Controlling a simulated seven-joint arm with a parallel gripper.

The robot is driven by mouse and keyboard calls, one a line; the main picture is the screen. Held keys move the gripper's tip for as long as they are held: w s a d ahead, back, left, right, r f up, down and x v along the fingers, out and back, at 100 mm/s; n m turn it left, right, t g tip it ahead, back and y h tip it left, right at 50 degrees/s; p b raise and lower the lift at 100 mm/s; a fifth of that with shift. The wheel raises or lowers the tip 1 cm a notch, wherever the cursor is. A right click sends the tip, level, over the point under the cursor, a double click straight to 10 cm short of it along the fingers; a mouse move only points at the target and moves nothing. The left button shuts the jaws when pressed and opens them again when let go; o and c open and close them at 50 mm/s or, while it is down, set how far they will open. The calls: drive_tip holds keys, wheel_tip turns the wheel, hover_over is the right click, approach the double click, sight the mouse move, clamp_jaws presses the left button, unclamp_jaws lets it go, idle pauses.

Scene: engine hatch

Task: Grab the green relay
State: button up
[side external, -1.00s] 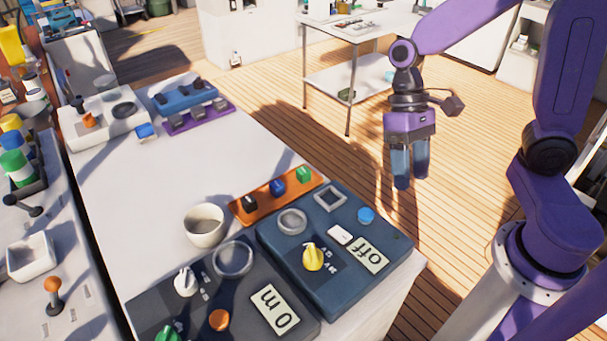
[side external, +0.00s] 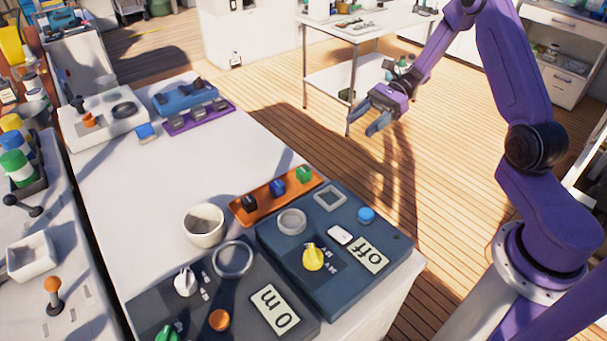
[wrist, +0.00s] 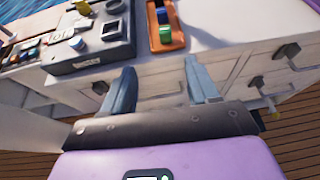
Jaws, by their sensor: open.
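The green relay (side external: 303,175) is a small block standing at the right end of an orange tray (side external: 262,207) on the white bench. It also shows in the wrist view (wrist: 166,34), at the near end of the tray, beyond my fingers. My gripper (side external: 365,123) is open and empty, out over the wooden floor to the right of the bench, apart from the relay. Its two blue-grey fingers point left toward the bench. In the wrist view they stand wide apart.
A blue relay (side external: 277,187) and a black relay (side external: 249,204) share the tray. A dark panel (side external: 383,249) with a yellow knob lies in front of it, and a white cup (side external: 205,226) stands to its left. The bench behind the tray is largely clear.

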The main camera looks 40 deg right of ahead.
approach(305, 169)
drive_tip(key=x, duration=0.3)
drive_tip(key=shift+x, duration=2.6)
clamp_jaws()
